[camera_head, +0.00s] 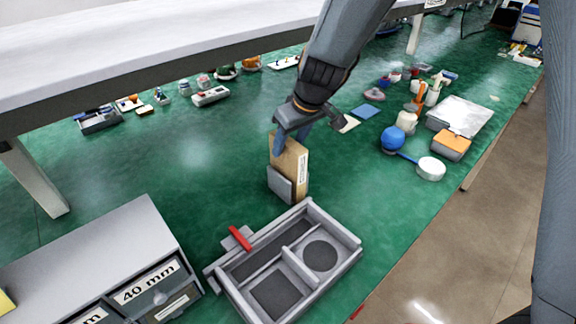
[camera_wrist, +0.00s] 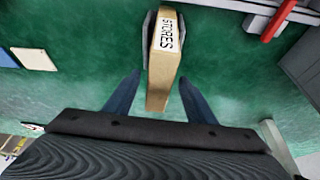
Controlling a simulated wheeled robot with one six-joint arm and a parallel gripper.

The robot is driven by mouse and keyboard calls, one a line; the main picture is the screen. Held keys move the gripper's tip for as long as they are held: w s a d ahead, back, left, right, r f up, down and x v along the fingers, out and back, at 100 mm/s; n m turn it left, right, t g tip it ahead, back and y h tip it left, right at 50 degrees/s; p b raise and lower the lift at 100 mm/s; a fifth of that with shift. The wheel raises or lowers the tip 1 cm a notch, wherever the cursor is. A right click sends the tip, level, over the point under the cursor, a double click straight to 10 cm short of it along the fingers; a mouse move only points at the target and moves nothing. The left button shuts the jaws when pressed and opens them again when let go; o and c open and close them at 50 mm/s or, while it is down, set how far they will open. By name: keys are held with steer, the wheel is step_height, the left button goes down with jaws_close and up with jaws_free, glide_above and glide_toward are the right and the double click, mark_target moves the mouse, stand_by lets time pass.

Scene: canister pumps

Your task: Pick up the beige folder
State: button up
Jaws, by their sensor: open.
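The beige folder (camera_head: 289,160) stands upright in a small grey holder (camera_head: 281,187) on the green bench top. A white label on its spine reads STORES in the wrist view (camera_wrist: 162,62). My gripper (camera_head: 292,143) is at the top of the folder in the head view. In the wrist view its two dark fingers (camera_wrist: 157,95) are spread apart, with the end of the folder between them. Gaps show between the folder and each finger. The folder's lower part is hidden by the holder.
A grey compartment tray (camera_head: 336,229) with a red handle (camera_head: 240,238) lies in front. A grey drawer cabinet (camera_head: 120,250) labelled 40 mm stands at lower left. Blue ball (camera_head: 392,138), white round lid (camera_head: 431,169) and orange-topped box (camera_head: 453,143) are at right. A raised shelf (camera_head: 150,55) runs behind.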

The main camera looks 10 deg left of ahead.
mark_target(288, 167)
steer(key=shift+x, duration=1.15)
steer(key=shift+f+b, duration=0.3)
steer(key=shift+b, duration=0.1)
jaws_close()
